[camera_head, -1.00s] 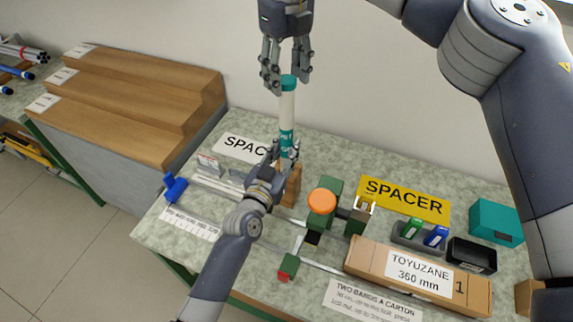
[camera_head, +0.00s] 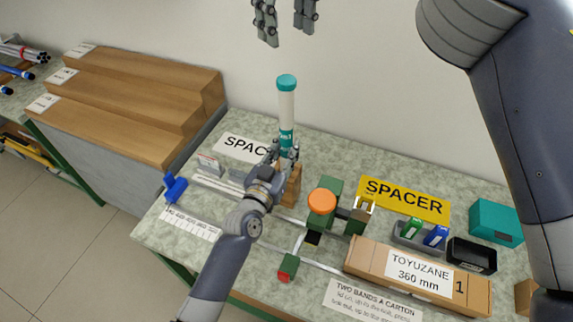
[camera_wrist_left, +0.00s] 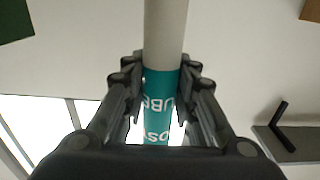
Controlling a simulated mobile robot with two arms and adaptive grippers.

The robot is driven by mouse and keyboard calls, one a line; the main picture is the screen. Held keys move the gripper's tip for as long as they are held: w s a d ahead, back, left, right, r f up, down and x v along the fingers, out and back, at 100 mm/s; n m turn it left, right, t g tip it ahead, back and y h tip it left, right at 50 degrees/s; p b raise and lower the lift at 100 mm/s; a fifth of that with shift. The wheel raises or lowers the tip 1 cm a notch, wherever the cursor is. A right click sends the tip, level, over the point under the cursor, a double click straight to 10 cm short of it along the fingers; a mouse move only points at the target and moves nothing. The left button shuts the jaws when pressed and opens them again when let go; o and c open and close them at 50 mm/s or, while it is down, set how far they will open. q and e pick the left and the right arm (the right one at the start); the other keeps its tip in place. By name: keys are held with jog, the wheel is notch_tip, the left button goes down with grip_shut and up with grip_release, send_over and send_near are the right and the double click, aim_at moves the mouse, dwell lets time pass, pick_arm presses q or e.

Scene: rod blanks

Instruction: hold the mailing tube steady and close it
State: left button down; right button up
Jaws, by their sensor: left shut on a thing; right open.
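The mailing tube (camera_head: 287,108) stands upright, white with a teal printed band low down. A teal cap (camera_head: 286,82) sits on its top end. My left gripper (camera_head: 287,152) is shut around the tube's lower part. In the left wrist view the left gripper (camera_wrist_left: 163,85) has its fingers on both sides of the tube (camera_wrist_left: 165,30), at the teal band. The tube's bottom end is hidden behind the gripper and a wooden block (camera_head: 293,185). My right gripper (camera_head: 285,18) is open and empty, above the cap and clear of it, partly cut off by the top edge.
A green fixture with an orange knob (camera_head: 322,201) stands right of my left gripper. A long carton (camera_head: 420,274), a yellow SPACER sign (camera_head: 405,198), a teal box (camera_head: 496,222) and a black box (camera_head: 472,256) lie further right. Wooden steps (camera_head: 140,105) stand at left.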

pick_arm(q)
jog(key=shift+f, duration=0.1)
pick_arm(e)
jog(key=shift+r, duration=0.85)
pick_arm(q)
jog(key=c, duration=1.2)
grip_release()
jog(key=v, duration=1.2)
jog(key=shift+w, duration=0.1)
